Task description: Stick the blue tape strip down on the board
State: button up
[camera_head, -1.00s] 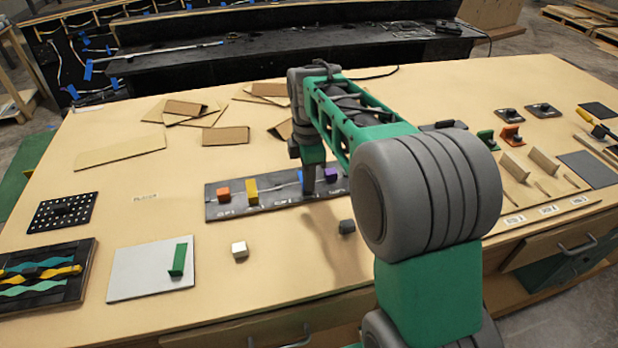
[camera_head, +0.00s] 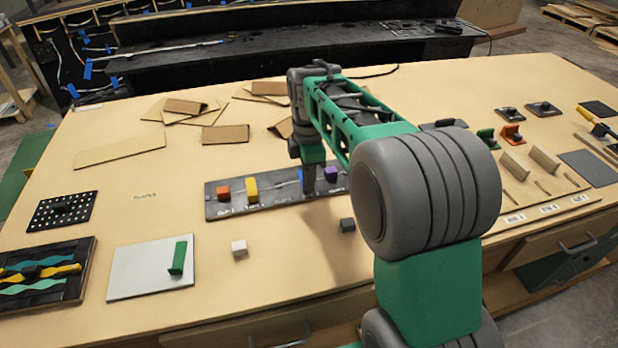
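The dark board (camera_head: 275,197) lies on the table's middle. An orange block (camera_head: 223,192), a yellow block (camera_head: 251,190) and a purple block (camera_head: 331,174) stand on it. A small piece of blue (camera_head: 301,180), likely the blue tape strip, shows on the board just left of my gripper (camera_head: 309,190). My gripper points down at the board between the yellow and purple blocks. It hides part of the blue piece, and I cannot tell whether it touches it. Its fingertips are too small and dark to tell open from shut.
A white cube (camera_head: 239,248) and a dark grey cube (camera_head: 347,225) lie in front of the board. A white plate (camera_head: 150,268) with a green piece (camera_head: 178,257) lies at front left. Cardboard pieces (camera_head: 225,135) lie behind. Small stands (camera_head: 513,165) are at right.

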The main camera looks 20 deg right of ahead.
jog(key=o, duration=0.4)
